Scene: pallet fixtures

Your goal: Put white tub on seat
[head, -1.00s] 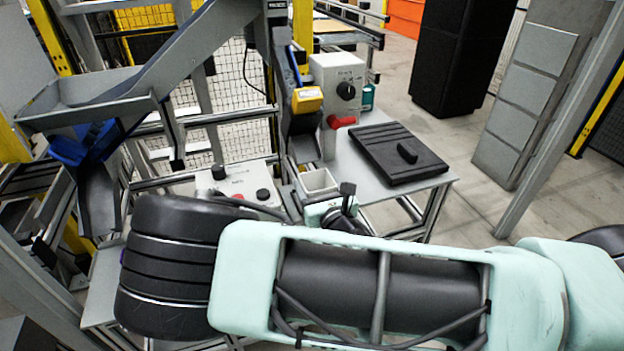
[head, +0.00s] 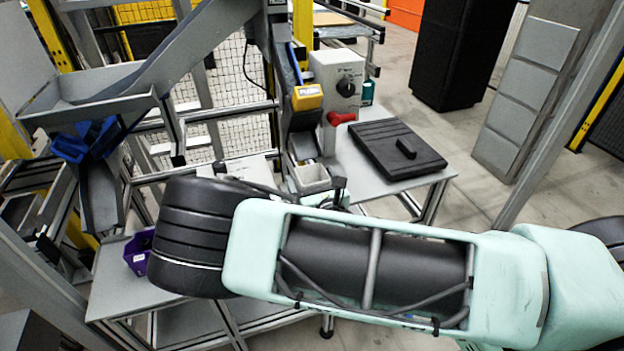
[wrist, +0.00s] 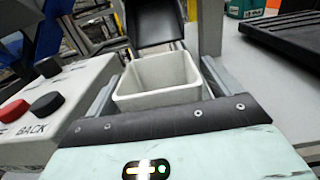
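The white tub (head: 312,178) is a small square open-topped container, upright and empty as far as I can see. In the wrist view the tub (wrist: 158,80) sits between the two grey fingers of my gripper (wrist: 160,92), which lie along its left and right sides. My gripper appears shut on it. The tub is directly in front of the lower end of a dark chute (wrist: 153,22), also visible in the head view (head: 303,140). Its underside is hidden, and I cannot make out the seat or tell whether the tub touches anything below.
A control box (wrist: 55,105) with red and black buttons stands close left of my gripper. A purple bin (head: 138,252) is on the lower left table.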

